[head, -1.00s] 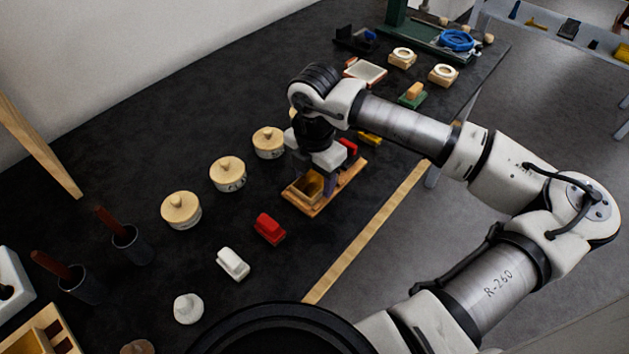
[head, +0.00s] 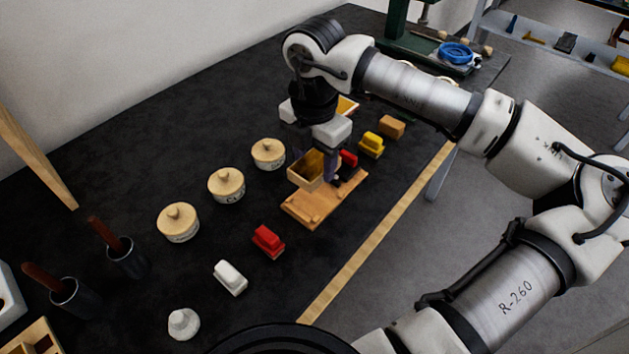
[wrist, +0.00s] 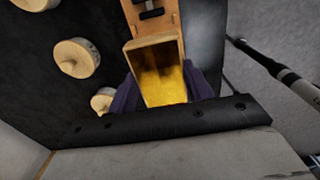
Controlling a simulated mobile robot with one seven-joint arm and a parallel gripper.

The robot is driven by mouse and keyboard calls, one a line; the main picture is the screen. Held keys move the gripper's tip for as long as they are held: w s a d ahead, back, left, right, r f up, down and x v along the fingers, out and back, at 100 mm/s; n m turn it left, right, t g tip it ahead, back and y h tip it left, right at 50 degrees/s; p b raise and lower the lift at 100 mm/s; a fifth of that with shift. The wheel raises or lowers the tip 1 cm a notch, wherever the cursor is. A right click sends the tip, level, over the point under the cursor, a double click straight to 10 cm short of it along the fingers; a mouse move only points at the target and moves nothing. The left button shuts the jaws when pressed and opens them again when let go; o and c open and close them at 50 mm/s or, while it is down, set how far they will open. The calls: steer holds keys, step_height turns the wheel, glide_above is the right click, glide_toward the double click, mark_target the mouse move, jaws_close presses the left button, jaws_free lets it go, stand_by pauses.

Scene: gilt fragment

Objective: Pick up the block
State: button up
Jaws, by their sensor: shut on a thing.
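The block (head: 305,174) is a light wooden, box-like piece with a gilt, hollow-looking face; its gilt face (wrist: 163,85) fills the middle of the wrist view. My gripper (head: 322,165) is shut on the block, with dark purple fingers on its two sides; in the wrist view one finger (wrist: 126,97) is left of it and the other (wrist: 201,84) right. The block is tilted and appears raised above the wooden board (head: 309,209). My gripper hides part of the block in the head view.
Several lidded round pots (head: 226,185) stand left of the board. A red block (head: 267,241) and a white block (head: 230,277) lie nearer. A yellow piece (head: 371,145) and a wooden cube (head: 391,126) are to the right. Bare black tabletop (head: 120,170) lies at the left.

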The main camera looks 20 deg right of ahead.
mark_target(314, 163)
step_height(314, 163, up, 12)
steer(key=b, duration=0.1)
